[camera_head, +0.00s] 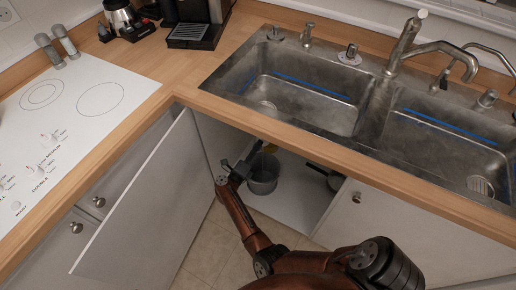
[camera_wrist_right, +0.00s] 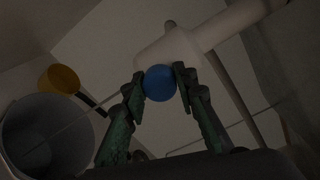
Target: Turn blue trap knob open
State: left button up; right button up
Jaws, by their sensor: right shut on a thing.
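The blue trap knob (camera_wrist_right: 160,83) is round and sits on a pale pipe fitting (camera_wrist_right: 182,50) in the right wrist view. My right gripper (camera_wrist_right: 158,80) has its two green fingers on either side of the knob and is shut on it. In the head view my right arm reaches into the open cabinet under the sink, with the right gripper (camera_head: 238,170) inside the opening. The knob is hidden in the head view. My left gripper is not in view.
A grey bucket (camera_head: 263,176) stands on the cabinet floor; it also shows in the right wrist view (camera_wrist_right: 45,140), beside a yellow cup (camera_wrist_right: 59,79). The open cabinet door (camera_head: 145,205) is to the left. The sink and counter edge (camera_head: 285,128) are above the opening.

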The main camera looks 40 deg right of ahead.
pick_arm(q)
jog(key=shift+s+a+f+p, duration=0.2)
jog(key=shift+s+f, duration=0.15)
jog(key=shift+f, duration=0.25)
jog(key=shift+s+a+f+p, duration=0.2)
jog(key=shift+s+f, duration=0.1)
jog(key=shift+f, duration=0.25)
pick_arm(e)
jog(key=shift+s+f+n, duration=0.1)
jog(key=shift+f+n, duration=0.05)
jog(key=shift+n, duration=0.85)
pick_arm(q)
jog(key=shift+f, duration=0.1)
pick_arm(e)
jog(key=o, duration=1.2)
jog(key=shift+c, duration=0.2)
